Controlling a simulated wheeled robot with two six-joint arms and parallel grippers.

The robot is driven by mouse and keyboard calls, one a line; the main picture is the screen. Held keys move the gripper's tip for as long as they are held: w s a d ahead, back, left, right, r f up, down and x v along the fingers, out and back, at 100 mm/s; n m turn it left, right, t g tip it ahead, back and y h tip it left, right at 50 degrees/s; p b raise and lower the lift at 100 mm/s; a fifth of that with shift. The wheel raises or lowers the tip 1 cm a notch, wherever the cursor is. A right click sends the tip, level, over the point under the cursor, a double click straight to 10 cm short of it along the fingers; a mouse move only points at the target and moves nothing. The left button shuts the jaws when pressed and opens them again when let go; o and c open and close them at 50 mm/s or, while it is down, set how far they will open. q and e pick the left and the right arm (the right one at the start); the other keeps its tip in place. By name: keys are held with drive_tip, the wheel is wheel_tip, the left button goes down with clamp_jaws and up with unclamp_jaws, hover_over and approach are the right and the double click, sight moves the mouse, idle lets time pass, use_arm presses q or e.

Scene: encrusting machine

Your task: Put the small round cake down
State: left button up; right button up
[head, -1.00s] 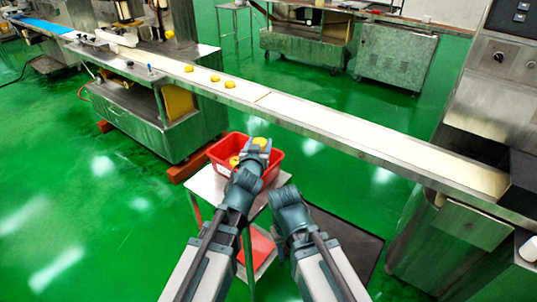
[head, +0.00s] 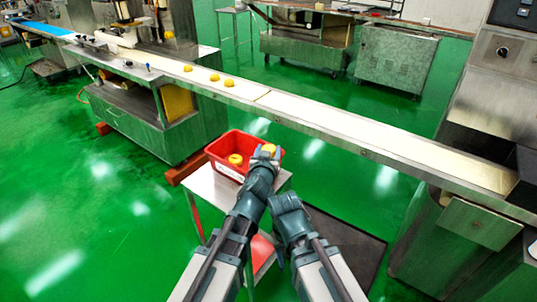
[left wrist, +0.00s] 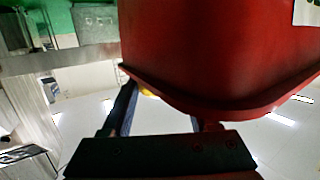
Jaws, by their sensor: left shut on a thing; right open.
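A small round yellow cake (head: 269,148) is at the tip of my left gripper (head: 267,153), which is shut on it at the right side of the red bin (head: 222,166). The gripper partly hides the cake, and I cannot tell if the cake touches the bin. Another yellow cake (head: 235,158) lies inside the bin. In the left wrist view the red bin wall (left wrist: 210,50) fills the upper right, and only a yellow sliver of cake (left wrist: 149,93) shows. My right gripper (head: 284,199) is open, lower and nearer me, beside the left arm.
The bin stands on a small metal cart (head: 207,190). Behind it a long conveyor (head: 330,120) runs across the view, with several yellow cakes (head: 215,78) on its left part. A dark mat (head: 345,245) lies on the green floor at right.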

use_arm(q)
drive_tip(key=shift+f+b, duration=0.6)
drive_tip(key=shift+b, duration=0.05)
drive_tip(key=o, duration=1.4)
drive_tip(key=shift+c, duration=0.2)
use_arm(e)
drive_tip(key=shift+f, duration=0.55)
use_arm(q)
drive_tip(key=shift+r, duration=0.1)
